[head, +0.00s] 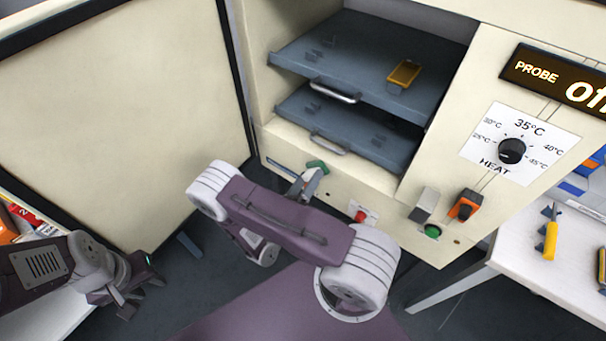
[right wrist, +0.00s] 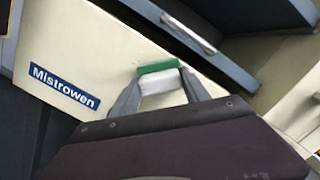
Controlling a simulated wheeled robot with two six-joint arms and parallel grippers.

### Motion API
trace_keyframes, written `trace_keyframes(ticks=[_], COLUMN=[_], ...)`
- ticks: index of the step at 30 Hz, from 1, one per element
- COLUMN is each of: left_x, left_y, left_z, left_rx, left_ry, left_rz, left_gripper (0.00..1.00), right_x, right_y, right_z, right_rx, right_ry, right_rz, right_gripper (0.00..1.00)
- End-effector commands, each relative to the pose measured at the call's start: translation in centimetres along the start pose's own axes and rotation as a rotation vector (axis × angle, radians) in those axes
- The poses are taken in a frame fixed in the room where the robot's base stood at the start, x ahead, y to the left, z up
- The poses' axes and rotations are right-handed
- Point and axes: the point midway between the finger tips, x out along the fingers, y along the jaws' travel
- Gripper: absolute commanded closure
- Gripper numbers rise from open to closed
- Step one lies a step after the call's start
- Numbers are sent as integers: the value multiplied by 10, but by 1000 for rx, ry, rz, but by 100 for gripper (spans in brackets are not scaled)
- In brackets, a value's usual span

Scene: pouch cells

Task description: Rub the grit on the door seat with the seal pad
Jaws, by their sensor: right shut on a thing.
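The seal pad (right wrist: 160,80), a white block with a green face, is between the fingers of my right gripper (right wrist: 160,92). In the head view the pad (head: 317,166) shows as a small green piece at my right gripper (head: 311,178), against the lower front of the cream cabinet. The door seat (head: 345,172) is the cream front frame below the shelves. I cannot make out grit on it, and I cannot tell whether the pad touches it. My left gripper (head: 138,287) is low at the left, fingers apart and empty.
The cabinet door (head: 120,110) stands open at the left. Two grey shelves (head: 350,60) with handles are inside; a yellow pouch cell (head: 404,74) lies on the upper one. A heat knob (head: 511,151) and switches (head: 465,205) are on the front. A white table (head: 570,260) is at the right.

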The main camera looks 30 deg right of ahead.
Motion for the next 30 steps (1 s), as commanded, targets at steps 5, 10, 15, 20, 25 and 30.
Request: trace_keyframes(ticks=[5, 10, 15, 20, 25, 30], left_x=[-7, -7, -11, -15, -17, -18], left_y=[0, 0, 0, 0, 0, 0], left_z=[-1, -1, -1, -2, -2, -2], left_rx=[0, 0, 0, 0, 0, 0], left_ry=[0, 0, 0, 0, 0, 0], left_rz=[0, 0, 0, 0, 0, 0], left_gripper=[64, 64, 64, 64, 64, 64], right_x=[0, 0, -1, -4, -5, -3], right_y=[-13, -15, -24, -36, -42, -43], right_z=[-11, -15, -21, -33, -40, -41], right_rx=[-3, 0, -5, -5, -1, 0], right_ry=[0, 1, 1, -1, 0, 1], right_rz=[0, -1, -1, 0, -1, -2], right_gripper=[78, 78, 78, 78, 78, 78])
